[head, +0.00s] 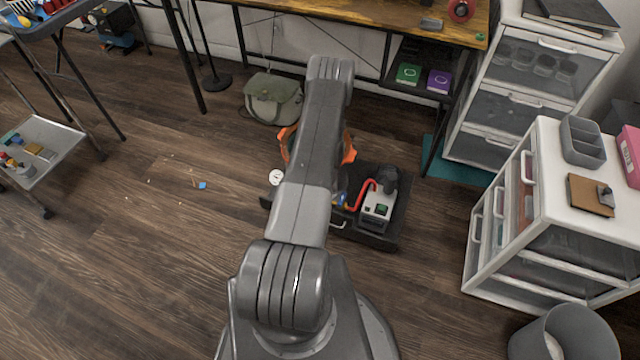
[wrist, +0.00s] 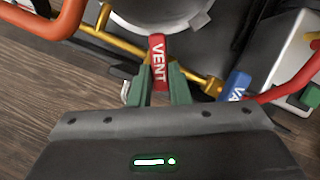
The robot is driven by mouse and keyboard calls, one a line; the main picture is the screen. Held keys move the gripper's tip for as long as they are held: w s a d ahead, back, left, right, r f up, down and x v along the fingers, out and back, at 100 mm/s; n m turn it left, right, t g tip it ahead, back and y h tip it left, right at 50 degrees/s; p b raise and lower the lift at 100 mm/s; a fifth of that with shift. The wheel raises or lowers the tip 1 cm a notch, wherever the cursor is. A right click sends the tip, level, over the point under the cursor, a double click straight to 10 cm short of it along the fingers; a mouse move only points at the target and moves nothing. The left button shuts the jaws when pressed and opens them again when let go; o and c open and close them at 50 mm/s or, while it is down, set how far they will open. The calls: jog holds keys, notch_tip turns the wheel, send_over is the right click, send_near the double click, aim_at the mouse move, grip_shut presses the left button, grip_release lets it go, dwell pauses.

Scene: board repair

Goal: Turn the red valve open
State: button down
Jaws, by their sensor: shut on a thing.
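The red valve handle (wrist: 157,61), lettered "VENT", stands at the upper middle of the wrist view on a brass pipe (wrist: 196,76). My gripper (wrist: 161,77) has its two green fingers on either side of the handle's lower part and is shut on it. The handle points roughly along the fingers, slightly tilted. In the head view my arm hides the red valve and my gripper.
A blue valve handle (wrist: 236,87) is close to the right of my fingers. A red hose (head: 361,192) runs to a grey pump (head: 378,207) on a black base (head: 386,239). A white gauge (head: 276,177) is at left. A green bag (head: 273,98) lies behind.

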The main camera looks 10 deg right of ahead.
jog(key=shift+d+r+n+y+p, duration=0.1)
jog(key=shift+n+y+p, duration=0.2)
jog(key=shift+n+p, duration=0.65)
jog(key=shift+d+f+n+y+b, duration=0.15)
jog(key=shift+f+n+y+b, duration=0.2)
jog(key=shift+n+b, duration=0.3)
jog(key=n+b, duration=0.1)
jog(key=b, duration=0.1)
jog(key=n+y+b, duration=0.1)
jog(key=n+b, duration=0.1)
jog(key=n+y+b, duration=0.1)
jog(key=shift+w+d+n+g+b, duration=0.15)
jog(key=shift+d+n+g+b, duration=0.2)
jog(key=shift+n+g+b, duration=0.05)
jog(key=shift+w+d+r+n+g+y+b, duration=0.1)
jog(key=shift+n+g+y+b, duration=0.15)
jog(key=shift+n+b, duration=0.7)
jog(key=shift+w+d+r+n+g+y+b, duration=0.1)
jog(key=shift+n+g+y+b, duration=0.15)
jog(key=shift+n+b, duration=0.65)
jog(key=shift+n, duration=0.35)
jog(key=c, duration=1.4)
grip_release()
jog(key=shift+o, duration=0.2)
jog(key=shift+r, duration=0.1)
